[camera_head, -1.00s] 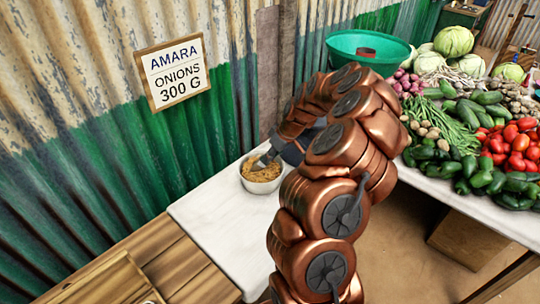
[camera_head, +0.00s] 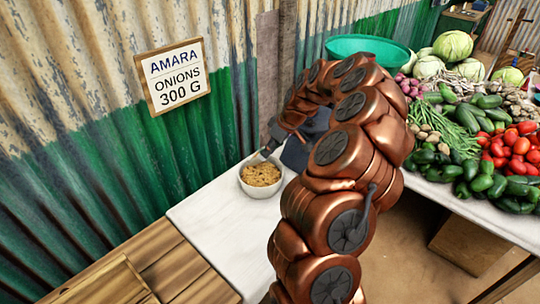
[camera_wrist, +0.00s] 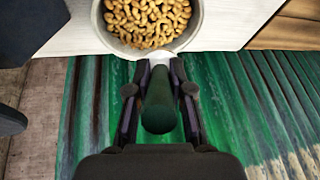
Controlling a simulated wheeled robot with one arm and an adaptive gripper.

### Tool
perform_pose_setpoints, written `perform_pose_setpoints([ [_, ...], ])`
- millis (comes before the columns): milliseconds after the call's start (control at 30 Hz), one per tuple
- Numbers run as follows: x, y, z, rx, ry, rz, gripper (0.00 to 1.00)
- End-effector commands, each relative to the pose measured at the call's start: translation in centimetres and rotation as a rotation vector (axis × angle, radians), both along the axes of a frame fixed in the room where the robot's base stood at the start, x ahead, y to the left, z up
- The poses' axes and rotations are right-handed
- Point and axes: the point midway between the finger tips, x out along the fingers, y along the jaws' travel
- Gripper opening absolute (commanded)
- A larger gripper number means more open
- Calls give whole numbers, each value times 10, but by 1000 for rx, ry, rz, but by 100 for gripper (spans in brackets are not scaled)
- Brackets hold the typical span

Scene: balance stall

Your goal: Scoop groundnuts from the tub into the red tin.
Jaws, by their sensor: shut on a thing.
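The tub (camera_head: 261,192) is a pale round bowl full of groundnuts (camera_head: 261,174), on the white tabletop by the wall. In the wrist view the tub (camera_wrist: 113,44) is at the top, with groundnuts (camera_wrist: 148,18) inside. My gripper (camera_wrist: 160,68) is shut on the dark green handle (camera_wrist: 159,108) of a scoop. The scoop's pale head (camera_wrist: 160,56) is by the tub's rim; its contents cannot be made out. In the head view my gripper (camera_head: 268,153) is at the tub's far right edge. I cannot make out the red tin.
A produce table (camera_head: 500,221) with cabbages, tomatoes and cucumbers stands to the right. A green basin (camera_head: 368,45) is behind my arm. A sign (camera_head: 173,75) reading "AMARA ONIONS 300 G" hangs on the corrugated wall. The white tabletop (camera_head: 218,222) left of the tub is clear.

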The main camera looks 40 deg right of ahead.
Motion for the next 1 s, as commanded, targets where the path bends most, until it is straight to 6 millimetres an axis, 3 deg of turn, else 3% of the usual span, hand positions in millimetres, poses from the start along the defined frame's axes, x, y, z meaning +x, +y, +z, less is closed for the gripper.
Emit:
perform_pose_setpoints([
  [700,0,0,59,-1,-1,0,0],
  [1000,0,0,62,1,0,1,0],
])
